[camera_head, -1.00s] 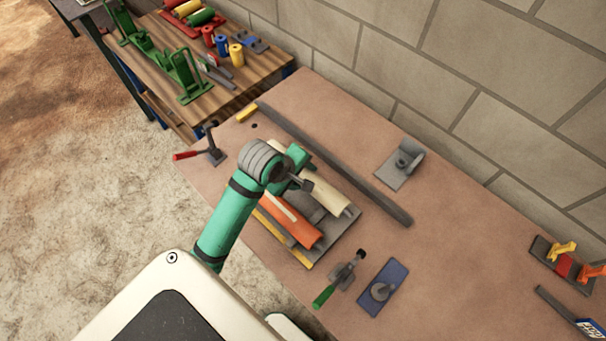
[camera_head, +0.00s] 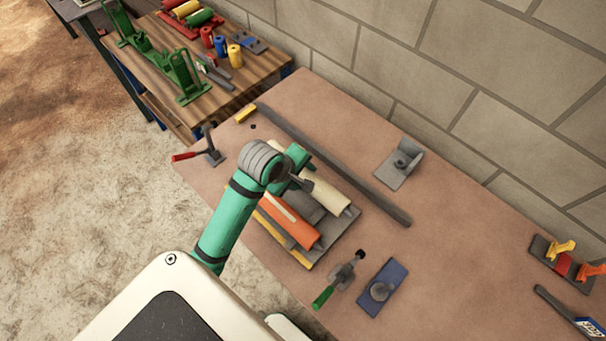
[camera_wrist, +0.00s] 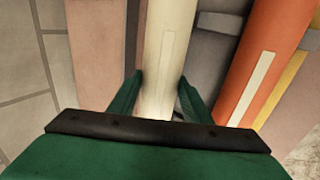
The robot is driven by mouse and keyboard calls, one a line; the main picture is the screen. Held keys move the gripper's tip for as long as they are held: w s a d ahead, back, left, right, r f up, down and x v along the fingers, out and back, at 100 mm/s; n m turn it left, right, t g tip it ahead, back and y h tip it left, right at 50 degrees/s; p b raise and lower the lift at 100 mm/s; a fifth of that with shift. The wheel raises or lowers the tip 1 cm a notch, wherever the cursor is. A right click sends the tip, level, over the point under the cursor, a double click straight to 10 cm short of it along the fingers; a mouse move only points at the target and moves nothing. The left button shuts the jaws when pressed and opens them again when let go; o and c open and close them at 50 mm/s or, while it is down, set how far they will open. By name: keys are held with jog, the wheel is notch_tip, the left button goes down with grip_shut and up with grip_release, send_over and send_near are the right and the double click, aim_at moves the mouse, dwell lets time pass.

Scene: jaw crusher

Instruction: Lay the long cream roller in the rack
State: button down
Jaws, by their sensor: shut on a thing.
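The long cream roller (camera_head: 326,194) is in the grey rack (camera_head: 336,236) or just over it, on the side toward the wall; I cannot tell whether it rests on the rack. My gripper (camera_wrist: 158,90) has one finger on each side of the cream roller (camera_wrist: 167,50) in the wrist view and is shut on it. An orange roller (camera_head: 290,220) with a pale strip lies in the rack beside it, toward the front; it also shows in the wrist view (camera_wrist: 262,50). My arm hides the far end of the cream roller in the head view.
A long grey bar (camera_head: 330,160) lies behind the rack. A grey bracket (camera_head: 402,163) stands near the wall. The table's right middle is clear.

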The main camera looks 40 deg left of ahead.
jog(key=shift+f, duration=1.45)
dwell(0.4)
jog(key=c, duration=0.9)
grip_release()
jog(key=shift+f, duration=0.1)
jog(key=shift+f, duration=0.1)
jog(key=v, duration=1.1)
jog(key=shift+w, duration=0.1)
